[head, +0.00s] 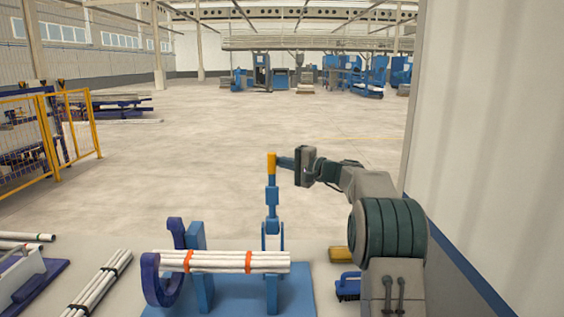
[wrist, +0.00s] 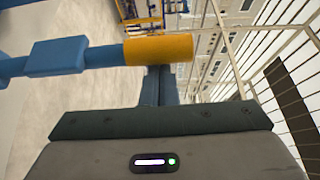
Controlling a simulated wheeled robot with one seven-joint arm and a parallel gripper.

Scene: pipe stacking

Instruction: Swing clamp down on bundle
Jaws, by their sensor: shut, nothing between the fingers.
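The blue clamp arm (head: 271,195) stands upright, raised from its pivot at the right end of the blue stand (head: 230,295). Its yellow handle end (head: 271,163) is at the top; the handle also shows in the wrist view (wrist: 158,49). The bundle of white pipes (head: 225,261), tied with orange bands, lies level across the stand's supports below. My gripper (head: 284,162) is shut, with nothing seen between its fingers. Its fingertips are at the right side of the yellow handle. In the wrist view the handle crosses just beyond the fingertips and partly hides them; contact is unclear.
A blue C-shaped cradle (head: 155,280) stands at the stand's left end. Another pipe bundle (head: 100,283) lies on the table to the left. A yellow block (head: 341,254) and a blue brush-like item (head: 347,286) lie to the right. A white wall (head: 490,110) rises on the right.

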